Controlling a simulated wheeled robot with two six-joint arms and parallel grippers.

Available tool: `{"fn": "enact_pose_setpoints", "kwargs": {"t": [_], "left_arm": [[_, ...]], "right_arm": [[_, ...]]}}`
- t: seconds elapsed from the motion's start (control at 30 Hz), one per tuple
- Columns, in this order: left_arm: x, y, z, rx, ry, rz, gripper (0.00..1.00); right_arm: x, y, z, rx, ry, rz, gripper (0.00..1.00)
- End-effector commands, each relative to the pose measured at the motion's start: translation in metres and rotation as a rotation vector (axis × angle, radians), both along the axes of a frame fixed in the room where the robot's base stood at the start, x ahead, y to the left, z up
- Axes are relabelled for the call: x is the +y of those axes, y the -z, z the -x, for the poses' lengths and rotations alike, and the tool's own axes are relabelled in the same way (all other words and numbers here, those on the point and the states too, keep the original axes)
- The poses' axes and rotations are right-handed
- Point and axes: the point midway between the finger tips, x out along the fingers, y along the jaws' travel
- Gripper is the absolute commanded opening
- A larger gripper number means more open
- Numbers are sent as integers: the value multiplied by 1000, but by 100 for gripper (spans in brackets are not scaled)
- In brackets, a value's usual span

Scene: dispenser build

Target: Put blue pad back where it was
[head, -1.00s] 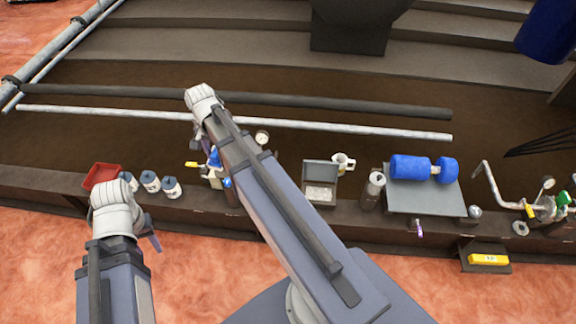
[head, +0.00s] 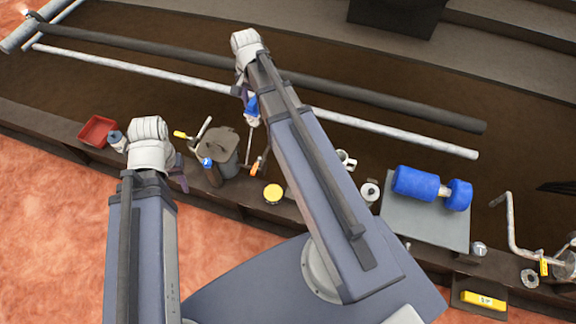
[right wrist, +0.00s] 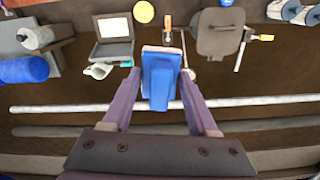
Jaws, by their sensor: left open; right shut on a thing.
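The blue pad (head: 252,108) is held up over the brown floor behind the ledge in the head view, partly covered by my right arm. In the right wrist view the blue pad (right wrist: 160,77) sits between the two purple fingers of my right gripper (right wrist: 158,88), which is shut on it. In the head view my right gripper (head: 245,94) is mostly hidden by its own wrist. My left gripper (head: 179,176) is open and empty over the ledge, to the left of a grey lidded pot (head: 223,147). Its fingertips are partly hidden by its wrist.
The ledge carries a red tray (head: 96,132), a yellow-topped round can (head: 272,192), a grey plate (head: 418,226) bearing a blue roller (head: 416,183), and a bent pipe (head: 509,222). An open grey case (right wrist: 113,50) shows in the right wrist view. Long pipes (head: 400,138) lie behind the ledge.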

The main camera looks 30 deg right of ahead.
Motion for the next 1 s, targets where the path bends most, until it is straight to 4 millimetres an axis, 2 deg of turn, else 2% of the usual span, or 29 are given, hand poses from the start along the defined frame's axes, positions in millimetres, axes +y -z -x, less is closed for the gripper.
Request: {"fn": "enact_pose_setpoints", "kwargs": {"t": [0.03,0.1,0.6,0.8,1.0], "left_arm": [[0,31,0,0,0,-1,45],[0,54,0,0,1,-1,45],[1,203,-1,-2,3,-7,45],[2,256,-1,-4,4,-8,45],[2,287,-1,-4,5,-10,45]], "right_arm": [[-6,31,-3,0,-3,0,7],[-14,54,-5,0,-12,0,7],[-72,204,-17,-2,-87,0,7],[-94,256,-19,-3,-115,1,7],[-109,288,-20,-3,-134,1,7]]}}
